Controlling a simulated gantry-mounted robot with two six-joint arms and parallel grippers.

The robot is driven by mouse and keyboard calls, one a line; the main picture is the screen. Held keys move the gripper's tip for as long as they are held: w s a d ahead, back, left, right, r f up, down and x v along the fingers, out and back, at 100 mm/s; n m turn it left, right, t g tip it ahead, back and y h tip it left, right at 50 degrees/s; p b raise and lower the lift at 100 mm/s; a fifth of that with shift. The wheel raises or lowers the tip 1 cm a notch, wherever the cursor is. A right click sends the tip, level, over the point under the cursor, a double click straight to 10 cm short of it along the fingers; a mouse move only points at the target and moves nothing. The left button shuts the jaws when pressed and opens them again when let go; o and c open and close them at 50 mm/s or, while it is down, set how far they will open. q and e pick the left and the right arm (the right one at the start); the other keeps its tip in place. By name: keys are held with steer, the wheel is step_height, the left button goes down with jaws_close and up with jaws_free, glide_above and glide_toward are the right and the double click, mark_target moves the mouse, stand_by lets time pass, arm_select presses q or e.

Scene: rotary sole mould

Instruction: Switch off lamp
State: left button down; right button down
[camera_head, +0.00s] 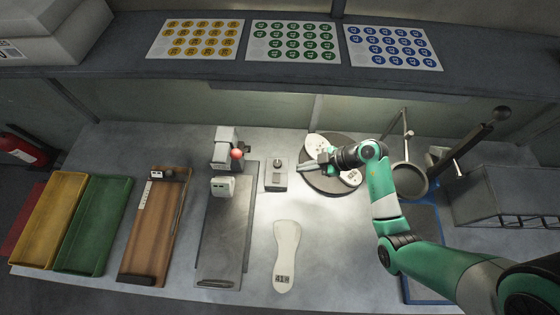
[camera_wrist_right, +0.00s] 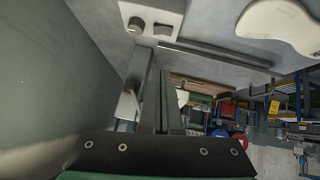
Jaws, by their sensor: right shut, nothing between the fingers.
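A bright pool of light lies on the table (camera_head: 330,240), but I cannot make out the lamp itself. A small light-grey box with a round dark knob (camera_head: 277,175) stands left of the turntable. In the right wrist view a pale box with knobs (camera_wrist_right: 152,17) shows beyond the fingertips. My right gripper (camera_head: 304,168) is shut and empty, pointing left over the turntable's left side, a little right of the knob box and apart from it. Its closed fingers also show in the wrist view (camera_wrist_right: 159,75). My left gripper is not in view.
A dark turntable (camera_head: 325,187) with white sole shapes lies under my right gripper. A white sole (camera_head: 286,255) lies in front. A round pan (camera_head: 409,180) and a lever (camera_head: 490,125) stand right. Yellow (camera_head: 50,220) and green trays (camera_head: 95,225) are left. A shelf (camera_head: 300,75) crosses behind.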

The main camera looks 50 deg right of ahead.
steer(key=shift+w+d+r, duration=0.1)
steer(key=shift+d, duration=0.1)
steer(key=b, duration=0.5)
glide_above(274, 175)
steer(key=s, duration=0.3)
steer(key=f, duration=0.5)
steer(key=d+f, duration=0.1)
steer(key=f, duration=0.1)
steer(key=shift+f, duration=0.2)
step_height(274, 175, down, 3)
steer(key=shift+w+d+r+b, duration=0.1)
steer(key=shift+r+b, duration=0.1)
steer(key=shift+b, duration=0.25)
steer(key=shift+d+f, duration=0.1)
steer(key=shift+f, duration=0.35)
